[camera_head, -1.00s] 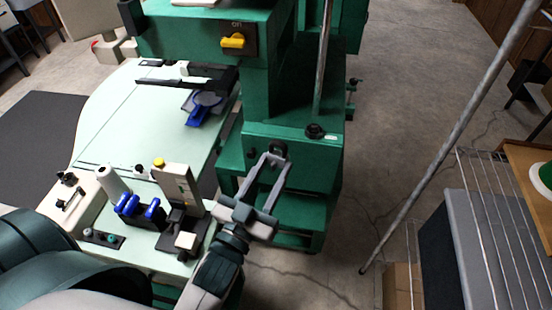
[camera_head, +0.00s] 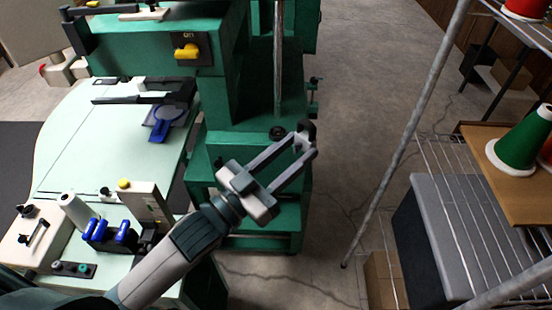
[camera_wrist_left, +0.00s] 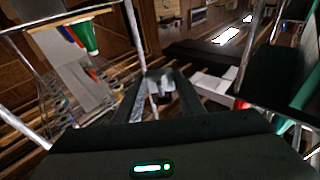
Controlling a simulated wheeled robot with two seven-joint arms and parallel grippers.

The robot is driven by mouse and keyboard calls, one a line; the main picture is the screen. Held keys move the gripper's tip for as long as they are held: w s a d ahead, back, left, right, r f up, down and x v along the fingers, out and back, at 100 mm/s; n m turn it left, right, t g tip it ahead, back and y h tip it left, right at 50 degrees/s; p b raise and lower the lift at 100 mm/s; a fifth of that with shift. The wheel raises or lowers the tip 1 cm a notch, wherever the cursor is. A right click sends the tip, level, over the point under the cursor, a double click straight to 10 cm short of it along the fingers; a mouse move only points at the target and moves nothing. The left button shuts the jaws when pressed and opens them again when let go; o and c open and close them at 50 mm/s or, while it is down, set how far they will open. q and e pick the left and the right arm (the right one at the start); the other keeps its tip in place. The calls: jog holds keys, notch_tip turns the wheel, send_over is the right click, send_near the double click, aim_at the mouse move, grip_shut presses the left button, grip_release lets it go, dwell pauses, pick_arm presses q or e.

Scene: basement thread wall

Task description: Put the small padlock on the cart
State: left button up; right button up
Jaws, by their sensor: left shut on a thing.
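My left gripper (camera_head: 303,146) reaches in from the lower left, past the green machine. It is shut on a small dark thing at its fingertips, which I take to be the small padlock (camera_head: 309,127). It is held in the air over the floor beside the machine. In the left wrist view the left gripper (camera_wrist_left: 158,82) points toward shelves, and the held padlock is blurred between its fingertips. I cannot pick out a cart for sure. My right gripper is not in view.
The green sewing machine (camera_head: 140,45) and its pale table (camera_head: 120,135) fill the left. At right, a wire rack (camera_head: 450,160) with an upright metal pole (camera_head: 405,145) holds a wooden board (camera_head: 500,180) and green thread cone (camera_head: 522,142). Floor between is clear.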

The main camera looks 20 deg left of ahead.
aim_at(308, 146)
pick_arm(q)
jog(key=shift+w+d+r+m+g+h, duration=0.2)
jog(key=shift+d+r+m+g+h, duration=0.25)
jog(key=shift+d, duration=0.2)
jog(key=shift+w+d+r+m+g+h, duration=0.25)
jog(key=shift+d+r+g+h, duration=0.1)
jog(key=shift+d+r+h, duration=0.2)
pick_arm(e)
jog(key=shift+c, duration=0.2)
